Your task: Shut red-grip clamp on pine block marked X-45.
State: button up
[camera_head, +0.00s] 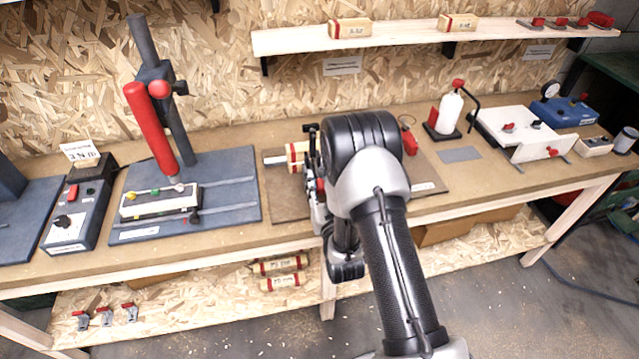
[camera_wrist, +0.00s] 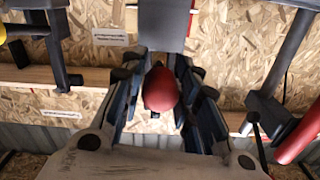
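A pine block with red bands (camera_head: 296,153) lies on a brown board (camera_head: 283,195) on the bench, partly hidden behind my arm; its marking cannot be read. The clamp beside it is mostly hidden by my gripper, with a little red showing. In the wrist view a rounded red grip (camera_wrist: 160,90) sits between the fingers of my gripper (camera_wrist: 163,82), close to both. Whether the fingers press on it is unclear. In the head view my gripper (camera_head: 317,180) is at the block's right side. Whether the clamp is shut is hidden.
A grey press stand with a red handle (camera_head: 150,127) stands left of the board. A white bottle with a red top (camera_head: 450,110) stands to the right. More banded blocks lie on the wall shelf (camera_head: 400,37) and under the bench. Small red clamps (camera_head: 105,317) lie below.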

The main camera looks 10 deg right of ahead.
grip_shut()
jog(key=shift+r, duration=0.15)
